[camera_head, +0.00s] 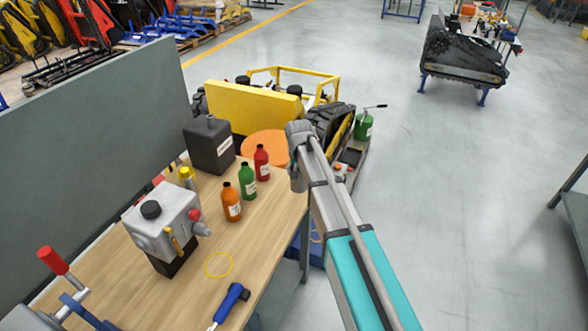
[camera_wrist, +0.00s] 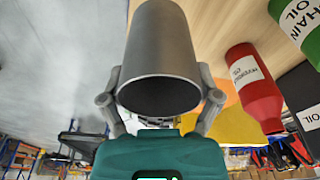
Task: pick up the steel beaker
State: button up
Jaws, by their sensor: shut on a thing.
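The steel beaker (camera_wrist: 163,45) is a plain grey metal cylinder. It fills the upper middle of the wrist view, its round end facing the camera. My gripper (camera_wrist: 160,78) is shut on it, one finger on each side of its wall. In the head view my arm reaches to the bench's right edge, beside the red bottle. There the arm hides the beaker, or I cannot tell it from the grey wrist parts. I cannot tell whether the beaker touches the bench.
The wooden bench (camera_head: 262,228) carries a red bottle (camera_head: 262,163), a green bottle (camera_head: 247,181), an orange bottle (camera_head: 231,202), a dark canister (camera_head: 208,148) and a grey machine unit (camera_head: 163,222). A yellow tracked carrier stands behind. Open floor lies to the right.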

jog(key=s+d+r+p, duration=0.6)
jog(key=s+d, duration=0.2)
jog(key=shift+r, duration=0.4)
